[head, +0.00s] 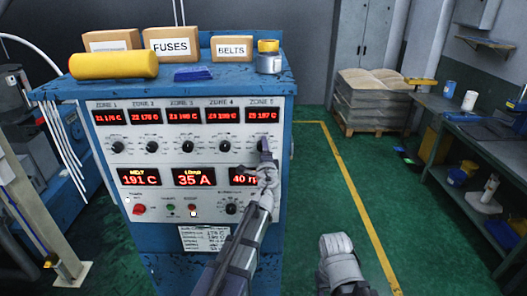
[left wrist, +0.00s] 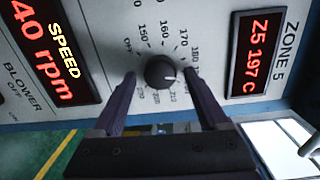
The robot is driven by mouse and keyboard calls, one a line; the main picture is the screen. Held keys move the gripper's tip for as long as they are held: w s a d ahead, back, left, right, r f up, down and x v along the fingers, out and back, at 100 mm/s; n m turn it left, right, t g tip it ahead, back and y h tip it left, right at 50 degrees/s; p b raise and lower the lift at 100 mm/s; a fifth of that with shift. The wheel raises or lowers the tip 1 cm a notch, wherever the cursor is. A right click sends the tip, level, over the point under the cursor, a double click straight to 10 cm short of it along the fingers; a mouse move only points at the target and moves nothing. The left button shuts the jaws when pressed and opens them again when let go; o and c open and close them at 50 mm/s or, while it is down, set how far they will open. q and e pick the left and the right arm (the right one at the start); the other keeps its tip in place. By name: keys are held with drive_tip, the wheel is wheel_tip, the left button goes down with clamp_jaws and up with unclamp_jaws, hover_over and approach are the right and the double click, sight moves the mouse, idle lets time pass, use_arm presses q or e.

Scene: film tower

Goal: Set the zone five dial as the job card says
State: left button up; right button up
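The zone five dial (left wrist: 160,72) is a black round knob on the white panel, with printed numbers around it and a light mark on its lower right side. The zone 5 display (left wrist: 257,55) reads Z5 197 C in red.
The blue cabinet (head: 278,82) carries other zone dials left of zone five. Green floor right of the cabinet is free.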

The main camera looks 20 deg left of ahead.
use_arm(q)
drive_tip(key=v, duration=0.8)
drive_tip(key=shift+f, duration=0.1)
idle(0.3)
drive_tip(key=s+d+f+n+g+b, duration=0.1)
drive_tip(key=s+f+n+g+b, duration=0.1)
drive_tip(key=s+f+n+g, duration=0.45)
drive_tip(key=s+d+f+n+g+b, duration=0.15)
drive_tip(key=s+f, duration=0.25)
drive_tip(key=f, duration=0.5)
drive_tip(key=s+d+f+n+g+h+b, duration=0.1)
drive_tip(key=s+d+f+g, duration=0.3)
drive_tip(key=s, duration=0.5)
drive_tip(key=s+d+f+n+g+h+b, duration=0.1)
drive_tip(key=s+d+f+n+g+h, duration=0.1)
drive_tip(key=s+d+f+g, duration=0.3)
drive_tip(key=s+d+f+h, duration=0.1)
drive_tip(key=s+d+f, duration=0.1)
drive_tip(key=s+f, duration=0.1)
drive_tip(key=shift+s+d+h+b, duration=0.2)
drive_tip(key=shift+s+h+b, duration=0.15)
drive_tip(key=shift+s, duration=0.4)
